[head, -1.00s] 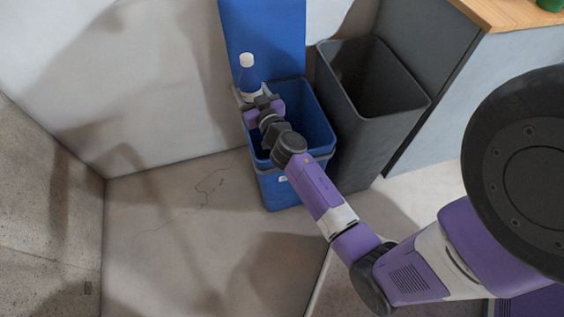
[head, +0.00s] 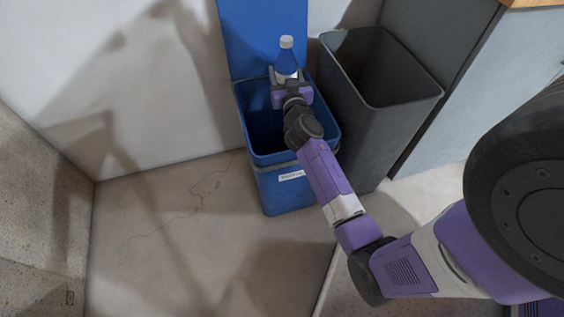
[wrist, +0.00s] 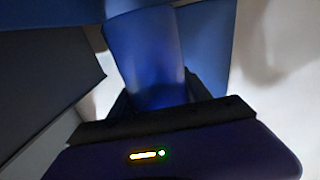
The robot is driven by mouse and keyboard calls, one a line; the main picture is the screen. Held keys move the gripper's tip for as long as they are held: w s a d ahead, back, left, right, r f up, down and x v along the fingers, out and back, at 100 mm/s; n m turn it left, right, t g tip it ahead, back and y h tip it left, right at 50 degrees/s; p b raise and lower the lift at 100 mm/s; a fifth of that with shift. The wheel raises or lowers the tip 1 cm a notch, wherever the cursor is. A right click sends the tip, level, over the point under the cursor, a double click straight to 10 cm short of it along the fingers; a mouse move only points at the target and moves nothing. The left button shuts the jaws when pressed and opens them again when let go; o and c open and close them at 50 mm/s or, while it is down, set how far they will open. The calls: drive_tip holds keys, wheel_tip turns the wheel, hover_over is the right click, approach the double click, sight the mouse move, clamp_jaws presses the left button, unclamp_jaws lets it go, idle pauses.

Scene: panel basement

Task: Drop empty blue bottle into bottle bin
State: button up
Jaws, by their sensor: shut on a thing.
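A dark grey open bin (head: 415,115) stands close on the right of the blue bin. A grey cabinet (head: 450,95) with a wooden top is farther right. A pale wall is behind, and the floor (head: 190,225) left of the bins is clear.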

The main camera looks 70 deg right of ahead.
drive_tip(key=shift+f+b, duration=1.65)
drive_tip(key=shift+f, duration=0.8)
drive_tip(key=o, duration=1.4)
wheel_tip(320, 180, up, 19)
drive_tip(key=p, duration=1.2)
drive_tip(key=shift+p, duration=0.3)
drive_tip(key=shift+r, duration=0.55)
